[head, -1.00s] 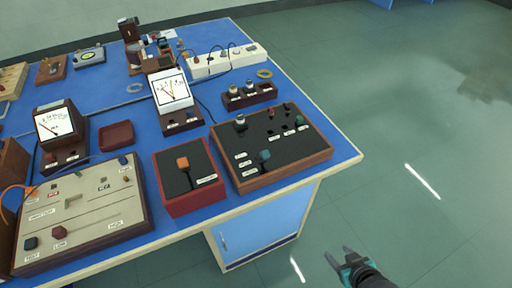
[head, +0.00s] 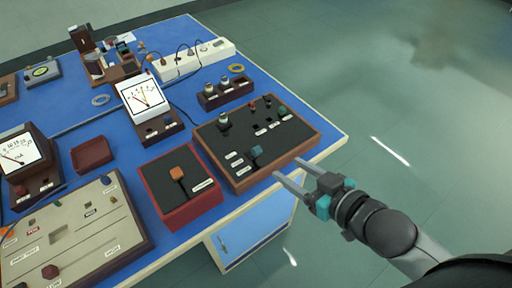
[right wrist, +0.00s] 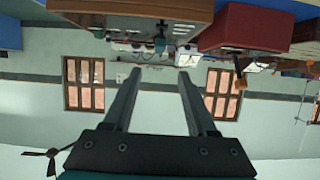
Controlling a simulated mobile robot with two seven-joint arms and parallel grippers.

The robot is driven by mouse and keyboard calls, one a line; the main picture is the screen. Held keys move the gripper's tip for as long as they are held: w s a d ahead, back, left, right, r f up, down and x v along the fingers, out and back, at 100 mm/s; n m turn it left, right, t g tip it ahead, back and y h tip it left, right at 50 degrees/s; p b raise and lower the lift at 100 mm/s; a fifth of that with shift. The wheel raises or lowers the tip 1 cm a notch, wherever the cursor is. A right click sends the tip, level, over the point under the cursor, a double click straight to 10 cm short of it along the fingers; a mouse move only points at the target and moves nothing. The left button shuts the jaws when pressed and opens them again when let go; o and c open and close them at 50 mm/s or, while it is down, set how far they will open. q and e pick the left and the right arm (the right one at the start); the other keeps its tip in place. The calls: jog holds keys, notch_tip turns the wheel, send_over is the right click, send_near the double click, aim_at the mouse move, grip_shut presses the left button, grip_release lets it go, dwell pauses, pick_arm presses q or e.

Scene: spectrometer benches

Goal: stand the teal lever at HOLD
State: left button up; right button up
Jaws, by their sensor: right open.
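The teal lever (head: 256,151) stands on the black panel (head: 225,143) in a wooden frame near the bench's right front corner. Small white labels sit just left of it, too small to read surely. In the right wrist view, which is upside down, the teal lever (right wrist: 160,45) shows ahead between the fingers. My right gripper (head: 287,168) is open and empty at the panel's front right edge, apart from the lever. Its two fingers point toward the panel in the right wrist view (right wrist: 160,72). My left gripper is out of view.
A red-framed box (head: 190,214) with an orange-knobbed lever (head: 178,174) stands left of the panel. A white meter (head: 140,92) and a dark terminal block (head: 226,94) stand behind. A beige panel (head: 112,256) lies at the front left. The floor to the right is clear.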

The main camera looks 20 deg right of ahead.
aim_at(257, 149)
jog(key=b+x, duration=0.3)
jog(key=x, duration=1)
jog(key=shift+w+a+f, duration=0.15)
jog(key=shift+w+f, duration=0.05)
jog(key=shift+w, duration=0.15)
jog(key=shift+c, duration=0.2)
grip_shut()
